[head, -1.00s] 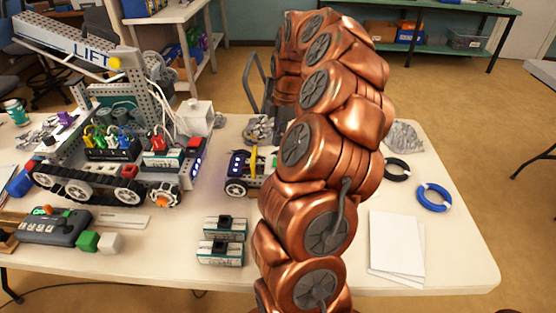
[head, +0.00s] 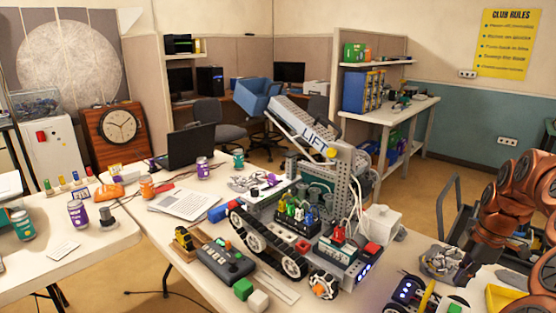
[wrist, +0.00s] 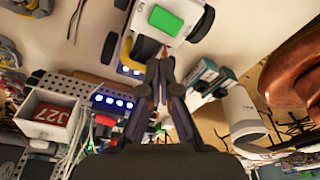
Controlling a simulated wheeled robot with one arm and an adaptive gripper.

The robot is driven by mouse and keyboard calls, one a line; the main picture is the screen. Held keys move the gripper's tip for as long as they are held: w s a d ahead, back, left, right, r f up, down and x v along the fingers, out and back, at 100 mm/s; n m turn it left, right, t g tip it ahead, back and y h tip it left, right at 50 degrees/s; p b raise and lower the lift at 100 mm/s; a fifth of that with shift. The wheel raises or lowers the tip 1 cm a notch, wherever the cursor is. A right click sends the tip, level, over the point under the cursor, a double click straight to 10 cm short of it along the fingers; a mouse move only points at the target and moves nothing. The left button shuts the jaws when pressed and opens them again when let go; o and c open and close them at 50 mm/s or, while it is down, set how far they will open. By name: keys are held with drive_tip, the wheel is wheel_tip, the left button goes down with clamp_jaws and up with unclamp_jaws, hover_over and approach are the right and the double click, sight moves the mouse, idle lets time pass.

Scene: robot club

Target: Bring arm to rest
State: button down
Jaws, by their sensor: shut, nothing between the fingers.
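My gripper (wrist: 160,76) shows in the wrist view with its two dark fingers together and nothing held between them. It is over the worktable, with a small white wheeled robot (wrist: 168,18) beyond the fingertips. My copper arm (head: 511,196) stands at the right edge of the head view, folded and partly cut off by the frame. My gripper cannot be made out in the head view.
The LIFT robot (head: 300,218) stands on the crowded worktable, left of my arm. Its blue lights (wrist: 112,101) are close left of my fingers in the wrist view. Another table (head: 95,250) stands left.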

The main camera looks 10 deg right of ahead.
drive_tip(key=s+a+r+m+g+p, duration=0.1)
drive_tip(key=s+a+r+m, duration=0.15)
drive_tip(key=a, duration=0.95)
drive_tip(key=s+a+r+m+p, duration=0.15)
drive_tip(key=a+r, duration=0.25)
drive_tip(key=a, duration=0.8)
drive_tip(key=s+a+f+m, duration=0.1)
drive_tip(key=s+a+m, duration=0.2)
drive_tip(key=s, duration=0.3)
drive_tip(key=s+a+m+g+h, duration=0.1)
drive_tip(key=s+a+m, duration=0.2)
drive_tip(key=s, duration=0.3)
drive_tip(key=s+a+f+m+p, duration=0.1)
drive_tip(key=s+a+m, duration=0.2)
drive_tip(key=s, duration=0.3)
drive_tip(key=shift+s+a+f+m+h, duration=0.15)
drive_tip(key=shift+s+f+m+h, duration=0.15)
drive_tip(key=shift+s, duration=0.05)
